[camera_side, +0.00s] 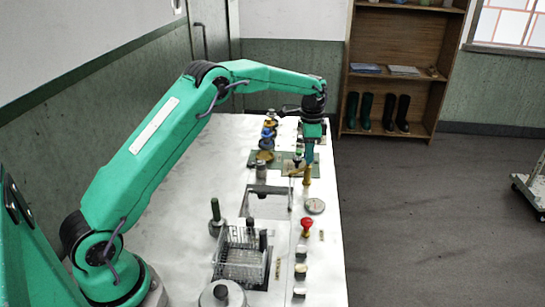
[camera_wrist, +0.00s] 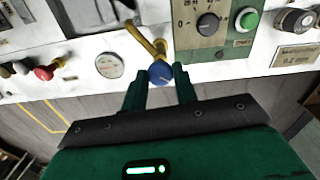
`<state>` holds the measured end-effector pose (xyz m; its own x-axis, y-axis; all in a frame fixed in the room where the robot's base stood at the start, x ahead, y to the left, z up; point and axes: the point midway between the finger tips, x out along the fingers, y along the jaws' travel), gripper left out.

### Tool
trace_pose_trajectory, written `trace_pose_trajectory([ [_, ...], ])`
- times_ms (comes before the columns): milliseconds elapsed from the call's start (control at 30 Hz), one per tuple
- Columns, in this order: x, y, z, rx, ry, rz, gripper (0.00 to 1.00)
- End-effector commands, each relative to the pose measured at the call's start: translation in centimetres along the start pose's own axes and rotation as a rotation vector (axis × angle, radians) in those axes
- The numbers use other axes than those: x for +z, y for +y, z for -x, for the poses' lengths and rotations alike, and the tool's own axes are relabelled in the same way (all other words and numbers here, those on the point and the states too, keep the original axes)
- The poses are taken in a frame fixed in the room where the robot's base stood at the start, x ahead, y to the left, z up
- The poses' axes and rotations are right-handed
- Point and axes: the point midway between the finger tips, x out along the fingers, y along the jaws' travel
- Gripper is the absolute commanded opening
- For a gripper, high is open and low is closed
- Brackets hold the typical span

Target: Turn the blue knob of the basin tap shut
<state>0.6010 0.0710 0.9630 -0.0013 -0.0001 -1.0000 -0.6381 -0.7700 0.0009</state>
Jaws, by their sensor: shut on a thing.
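The blue knob (camera_wrist: 160,73) sits at the end of the brass basin tap (camera_wrist: 143,38) in the wrist view. My gripper (camera_wrist: 160,85) has one green finger on each side of the knob and is shut on it. In the side view my gripper (camera_side: 309,162) points down over the brass tap (camera_side: 307,178) near the table's right edge. There the blue knob is too small, or too covered by the fingers, to make out. I cannot tell how far the knob is turned.
A control panel (camera_wrist: 222,48) with a black dial (camera_wrist: 207,23) and a green button (camera_wrist: 249,19) lies right of the tap. A round gauge (camera_wrist: 109,65) and a red knob (camera_wrist: 44,73) lie left. A wire rack (camera_side: 240,262) stands nearer my base.

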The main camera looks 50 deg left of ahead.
Motion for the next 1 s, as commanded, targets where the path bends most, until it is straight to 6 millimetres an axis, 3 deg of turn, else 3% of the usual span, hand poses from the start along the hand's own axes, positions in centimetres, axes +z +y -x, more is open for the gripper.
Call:
trace_pose_trajectory([
  [600, -0.16, -0.02, 0.18, -0.005, 0.003, -0.582, 0.06],
  [1000, -0.18, 0.02, 0.20, -0.006, 0.002, -0.844, 0.06],
])
